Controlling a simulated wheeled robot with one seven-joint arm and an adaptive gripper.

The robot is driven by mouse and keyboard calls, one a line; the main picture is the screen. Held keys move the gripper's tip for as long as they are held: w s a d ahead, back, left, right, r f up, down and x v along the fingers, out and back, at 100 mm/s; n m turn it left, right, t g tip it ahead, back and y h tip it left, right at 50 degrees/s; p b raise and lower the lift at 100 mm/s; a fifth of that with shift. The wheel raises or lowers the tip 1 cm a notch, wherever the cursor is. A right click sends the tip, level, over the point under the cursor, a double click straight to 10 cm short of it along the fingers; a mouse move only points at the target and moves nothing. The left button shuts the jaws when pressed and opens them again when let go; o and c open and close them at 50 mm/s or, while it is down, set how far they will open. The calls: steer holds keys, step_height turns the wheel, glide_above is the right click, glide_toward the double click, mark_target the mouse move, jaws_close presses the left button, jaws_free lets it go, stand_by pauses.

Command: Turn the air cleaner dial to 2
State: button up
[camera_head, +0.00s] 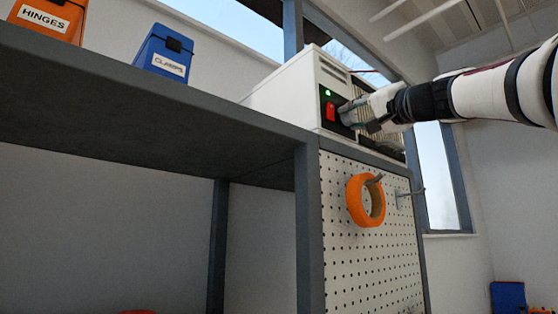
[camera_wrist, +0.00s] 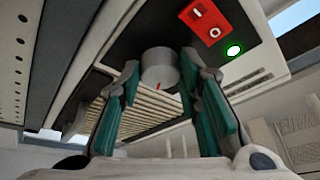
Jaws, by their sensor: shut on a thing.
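The air cleaner (camera_head: 290,92) is a white box on the shelf end, with a black control panel on its front. Its grey round dial (camera_wrist: 160,66) shows in the wrist view, with a small red mark near its lower edge. My gripper (camera_wrist: 159,74) has its teal-padded fingers on both sides of the dial, shut on it. In the head view my gripper (camera_head: 352,114) is at the panel and hides the dial. The dial's numbers cannot be read.
A red rocker switch (camera_wrist: 206,20) and a lit green lamp (camera_wrist: 234,50) are close to the dial. Below hangs a pegboard (camera_head: 345,240) with an orange tape roll (camera_head: 356,200) on a hook. A blue bin (camera_head: 163,55) and an orange bin (camera_head: 50,18) stand left on the shelf.

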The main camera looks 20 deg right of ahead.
stand_by(0.4)
steer(key=o, duration=1.1)
steer(key=shift+o, duration=0.2)
steer(key=v, duration=1.2)
